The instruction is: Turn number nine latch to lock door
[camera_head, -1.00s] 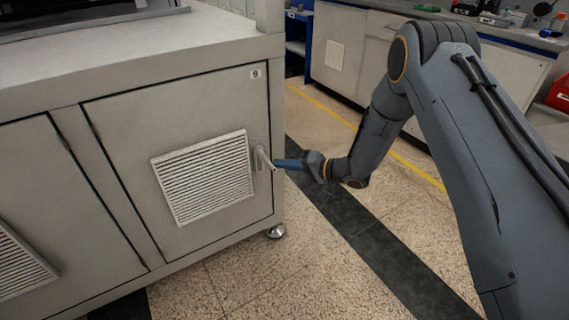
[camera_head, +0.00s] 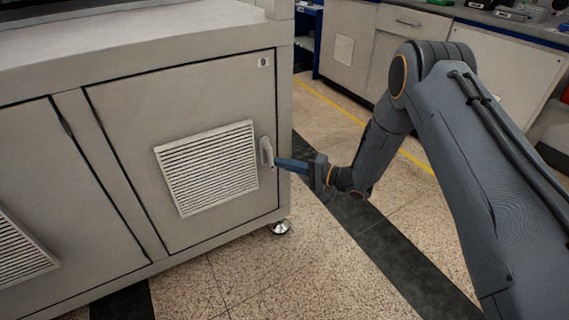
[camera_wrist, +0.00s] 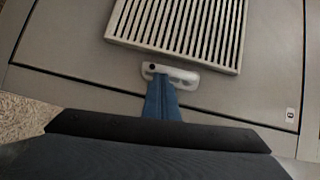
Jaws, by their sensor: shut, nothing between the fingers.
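The door (camera_head: 120,120) marked with a small 9 label (camera_head: 263,62) stands closed in the cabinet front. Its latch (camera_head: 266,152) is a pale handle near the door's right edge and looks roughly upright, lying along the door. In the wrist view the latch (camera_wrist: 172,74) lies across the picture just ahead of my fingertips. My gripper (camera_head: 281,163) is shut, with its blue fingers pointing at the latch; the fingertips (camera_wrist: 160,80) are at or very near the latch. I cannot tell whether they touch it. Nothing is held.
A slatted vent (camera_head: 208,168) is set in the door left of the latch. Another door with a vent (camera_head: 20,250) is at the left. Workbenches (camera_head: 400,45) stand behind. The speckled floor (camera_head: 290,265) right of the cabinet is open.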

